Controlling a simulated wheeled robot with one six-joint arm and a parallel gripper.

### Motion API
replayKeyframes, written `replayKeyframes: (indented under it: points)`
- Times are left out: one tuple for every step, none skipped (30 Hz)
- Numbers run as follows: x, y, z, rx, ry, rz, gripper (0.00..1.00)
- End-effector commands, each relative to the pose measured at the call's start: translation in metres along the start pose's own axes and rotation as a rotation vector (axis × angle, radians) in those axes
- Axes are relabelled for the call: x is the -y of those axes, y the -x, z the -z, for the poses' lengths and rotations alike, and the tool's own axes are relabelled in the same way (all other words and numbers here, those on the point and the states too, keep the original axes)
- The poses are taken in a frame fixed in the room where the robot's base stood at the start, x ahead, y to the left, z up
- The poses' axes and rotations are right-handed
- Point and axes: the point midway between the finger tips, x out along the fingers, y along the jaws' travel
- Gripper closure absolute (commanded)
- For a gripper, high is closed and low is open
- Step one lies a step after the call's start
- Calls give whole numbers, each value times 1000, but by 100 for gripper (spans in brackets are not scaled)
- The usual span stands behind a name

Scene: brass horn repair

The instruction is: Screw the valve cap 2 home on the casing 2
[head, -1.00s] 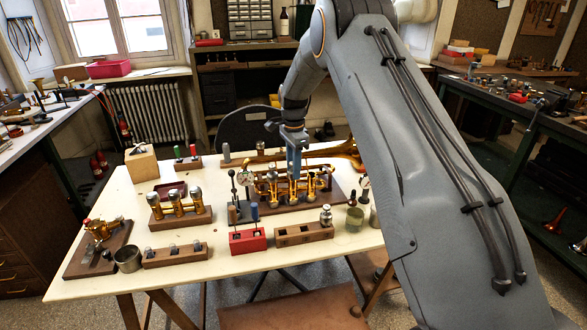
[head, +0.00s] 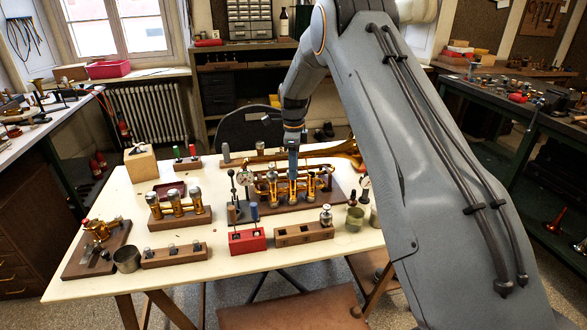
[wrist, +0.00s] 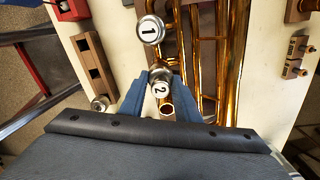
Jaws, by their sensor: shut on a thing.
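The brass horn with its upright valve casings (head: 290,188) lies on a dark wooden board on the table. My gripper (head: 292,172) points straight down over the middle of the valve group. In the wrist view its blue fingers (wrist: 160,95) are shut on valve cap 2 (wrist: 161,88), a silver cap marked 2. Casing 2 is mostly hidden under the cap and fingers; I cannot tell how far the cap is seated. A silver cap marked 1 (wrist: 149,29) sits beside it. An open brass ring (wrist: 167,107) shows just below cap 2.
A wooden block with square wells (head: 303,236), a red block with tools (head: 247,240) and a metal cup (head: 354,219) stand in front of the horn. A dial gauge (head: 243,178) stands close at left. Brass tubing (wrist: 235,50) runs close beside the fingers.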

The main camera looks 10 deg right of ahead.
Motion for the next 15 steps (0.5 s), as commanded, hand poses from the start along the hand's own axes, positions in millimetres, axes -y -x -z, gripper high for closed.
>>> replayKeyframes:
  points:
    - [0, 0, 0, 0, -52, 0, 98]
    - [0, 0, 0, 0, -90, 0, 98]
    - [-1, 0, 0, 0, -142, 0, 98]
    - [-1, -1, 0, 0, -179, 0, 98]
    - [-1, -1, 0, 0, -214, 0, 98]
    - [-1, -1, 0, 0, -257, 0, 98]
    - [-1, -1, 0, 0, -286, 0, 98]
    - [-1, -1, 0, 0, -309, 0, 98]
    - [-2, -1, 0, 0, -335, 0, 98]
    - [-2, -1, 0, 0, -349, 0, 98]
    - [-2, -1, 0, 0, -358, 0, 98]
    - [-2, 0, 0, 0, -367, 0, 98]
    - [-2, 0, 0, 0, -369, -1, 98]
    - [-2, 0, 0, 0, -370, -1, 98]
    - [-2, 0, 0, 0, -369, -1, 98]
